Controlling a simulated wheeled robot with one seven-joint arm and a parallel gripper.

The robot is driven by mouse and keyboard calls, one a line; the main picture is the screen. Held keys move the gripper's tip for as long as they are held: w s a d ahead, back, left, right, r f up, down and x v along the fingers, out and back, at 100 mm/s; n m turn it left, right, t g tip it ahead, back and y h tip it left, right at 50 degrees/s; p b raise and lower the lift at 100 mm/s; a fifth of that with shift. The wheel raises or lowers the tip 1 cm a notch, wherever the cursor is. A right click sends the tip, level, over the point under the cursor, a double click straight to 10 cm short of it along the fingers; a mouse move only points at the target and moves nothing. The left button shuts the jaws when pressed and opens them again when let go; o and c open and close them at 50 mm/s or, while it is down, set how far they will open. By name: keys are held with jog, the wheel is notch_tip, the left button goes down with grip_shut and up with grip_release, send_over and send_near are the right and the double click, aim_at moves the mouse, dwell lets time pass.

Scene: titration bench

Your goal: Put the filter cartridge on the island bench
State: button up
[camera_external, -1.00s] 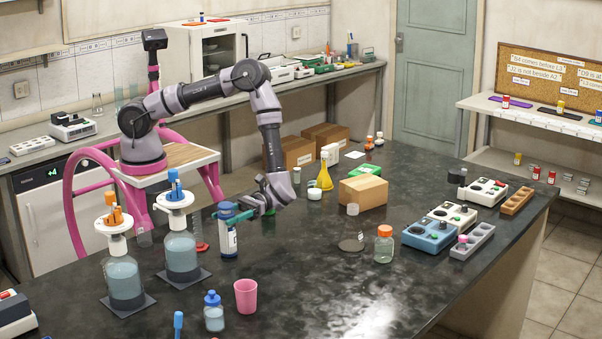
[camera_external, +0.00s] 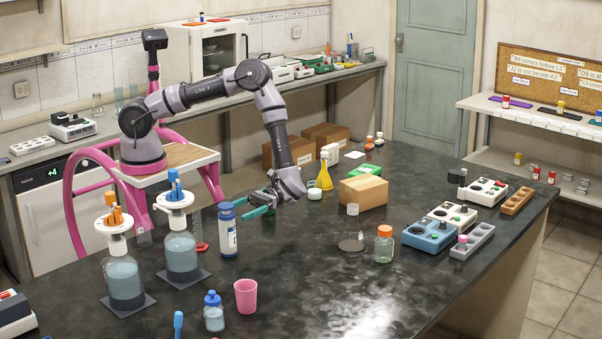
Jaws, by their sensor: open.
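The filter cartridge (camera_external: 228,236), which I take to be the blue and white cylinder with a dark blue top and a label, stands upright on the dark island bench (camera_external: 320,268). It is near the left part of the bench, just right of the two large bottles. My gripper (camera_external: 244,208) has green fingers and is open and empty. It is just right of the cartridge's top, its fingers pointing left towards it, with a small gap visible between them.
Two bottles of bluish liquid (camera_external: 182,254) (camera_external: 124,281) stand left of the cartridge. A pink cup (camera_external: 246,296) and a blue-capped bottle (camera_external: 214,314) stand in front. The bench's front middle is clear.

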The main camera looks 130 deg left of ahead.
jog(key=a, duration=0.7)
jog(key=s+d+r+m+g+y, duration=0.25)
jog(key=s+r+m+y, duration=0.3)
jog(key=r, duration=0.35)
jog(key=s+d+r+m+g+y, duration=0.1)
jog(key=s+d+r+m+y, duration=0.35)
jog(key=r+y, duration=0.3)
jog(key=s+a+r+m+t+y, duration=0.2)
jog(key=s+r+m+t+y, duration=0.5)
jog(key=s+r, duration=0.8)
notch_tip(320, 180, up, 2)
jog(key=m+t, duration=0.3)
jog(key=m, duration=0.2)
jog(key=shift+s+a+r+t, duration=0.2)
jog(key=shift+s+a+t, duration=0.1)
jog(key=shift+s+t, duration=0.05)
